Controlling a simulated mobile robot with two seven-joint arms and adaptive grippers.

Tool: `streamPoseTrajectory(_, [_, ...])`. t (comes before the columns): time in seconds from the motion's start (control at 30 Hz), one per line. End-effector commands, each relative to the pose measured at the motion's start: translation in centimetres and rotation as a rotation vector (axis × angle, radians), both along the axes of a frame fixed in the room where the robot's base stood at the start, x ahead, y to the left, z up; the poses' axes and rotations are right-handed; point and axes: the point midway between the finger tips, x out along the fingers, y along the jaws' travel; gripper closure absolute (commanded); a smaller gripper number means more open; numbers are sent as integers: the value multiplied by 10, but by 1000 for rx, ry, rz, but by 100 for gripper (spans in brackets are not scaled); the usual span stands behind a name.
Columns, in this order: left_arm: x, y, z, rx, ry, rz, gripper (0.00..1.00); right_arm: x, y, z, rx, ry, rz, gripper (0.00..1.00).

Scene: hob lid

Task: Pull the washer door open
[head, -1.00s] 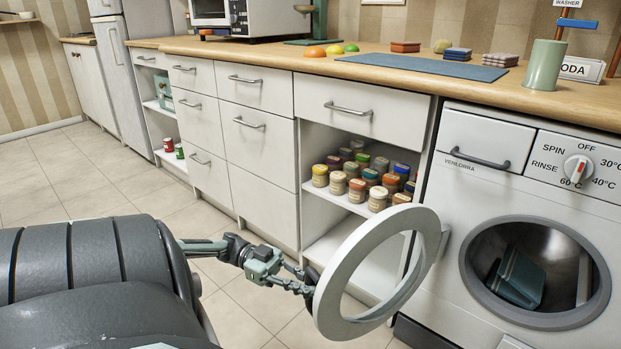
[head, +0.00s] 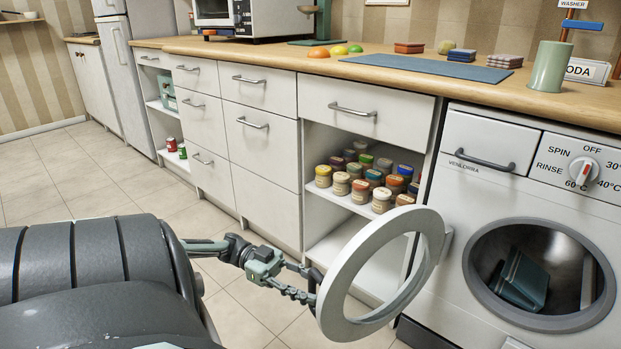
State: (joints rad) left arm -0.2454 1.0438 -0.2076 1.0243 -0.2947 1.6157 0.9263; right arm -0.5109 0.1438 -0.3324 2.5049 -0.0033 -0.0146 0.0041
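The washer door (head: 346,264), a pale ring, stands swung wide open to the left of the washer (head: 462,228). It hangs from a hinge beside the round drum opening, in front of the open shelf. My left gripper (head: 317,287) is at the ring's left outer rim, the edge far from the hinge. Its two fingers look spread apart, with a gap between them. The ring partly hides the tips, so contact with the rim is unclear. A dark teal item (head: 521,281) lies in the drum. My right gripper is out of view.
Drawers (head: 262,133) and an open shelf with several jars (head: 341,184) stand behind the door. The worktop (head: 400,75) above carries a blue mat (head: 425,69) and a green cup (head: 549,66). The tiled floor (head: 60,175) is clear at the left.

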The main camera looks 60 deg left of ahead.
Motion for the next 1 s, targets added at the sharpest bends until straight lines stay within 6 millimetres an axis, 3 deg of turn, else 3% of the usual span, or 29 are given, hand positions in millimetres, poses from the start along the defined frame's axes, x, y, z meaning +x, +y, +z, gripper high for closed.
streamPoseTrajectory(0.5, [-27,62,0,2,1,3,64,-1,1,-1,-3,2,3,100])
streamPoseTrajectory(1.0, [-32,69,0,1,1,1,64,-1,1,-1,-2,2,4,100])
